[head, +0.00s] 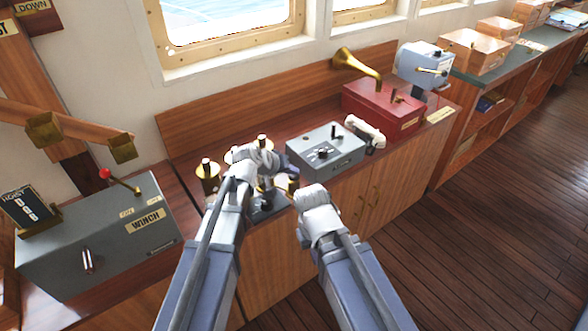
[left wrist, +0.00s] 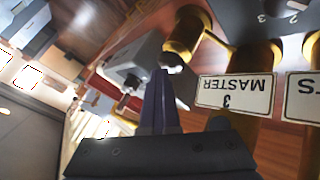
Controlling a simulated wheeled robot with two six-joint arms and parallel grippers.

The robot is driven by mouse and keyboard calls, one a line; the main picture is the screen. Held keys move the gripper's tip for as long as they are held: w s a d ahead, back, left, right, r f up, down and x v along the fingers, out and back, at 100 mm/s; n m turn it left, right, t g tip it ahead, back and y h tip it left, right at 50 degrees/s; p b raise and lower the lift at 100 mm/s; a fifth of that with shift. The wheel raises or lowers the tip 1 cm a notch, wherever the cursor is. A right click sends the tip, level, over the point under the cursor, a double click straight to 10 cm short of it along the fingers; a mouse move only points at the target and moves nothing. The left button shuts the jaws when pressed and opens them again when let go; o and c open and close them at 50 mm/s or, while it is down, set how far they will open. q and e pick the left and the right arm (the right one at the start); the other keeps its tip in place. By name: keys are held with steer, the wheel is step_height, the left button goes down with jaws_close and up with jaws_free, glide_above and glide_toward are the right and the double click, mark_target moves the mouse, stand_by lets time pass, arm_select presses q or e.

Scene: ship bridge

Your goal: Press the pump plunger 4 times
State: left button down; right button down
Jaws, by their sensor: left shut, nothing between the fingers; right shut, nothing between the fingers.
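Several brass cylinders with dark knobs on top stand in a cluster on the wooden counter, one (head: 208,178) at its left. I cannot tell for certain which is the pump plunger. My left gripper (head: 264,160) is shut and empty above this cluster, and its arm hides part of it. In the left wrist view, its closed dark fingers (left wrist: 165,78) point towards a brass fitting (left wrist: 187,35); whether they touch cannot be told. A plate reading "MASTER 3" (left wrist: 234,92) is beside them. My right gripper (head: 312,192) is shut and empty in front of the counter edge.
A grey box with knobs (head: 325,150) and a red box with a brass horn (head: 380,108) stand to the right on the counter. The grey winch box (head: 95,235) with a red-knobbed lever is at the left. Wooden floor (head: 480,220) is clear at the right.

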arm_select(q)
steer(key=shift+r, duration=0.1)
steer(key=shift+r+p, duration=1.85)
steer(key=shift+p, duration=0.1)
step_height(320, 180, up, 5)
steer(key=p, duration=0.5)
stand_by(1.5)
step_height(320, 180, up, 4)
steer(key=p, duration=0.3)
steer(key=shift+f+p, duration=0.15)
steer(key=shift+p, duration=0.25)
steer(key=shift+f, duration=0.15)
steer(key=b, duration=0.9)
glide_above(292, 177)
step_height(292, 177, down, 8)
steer(key=shift+f, duration=0.25)
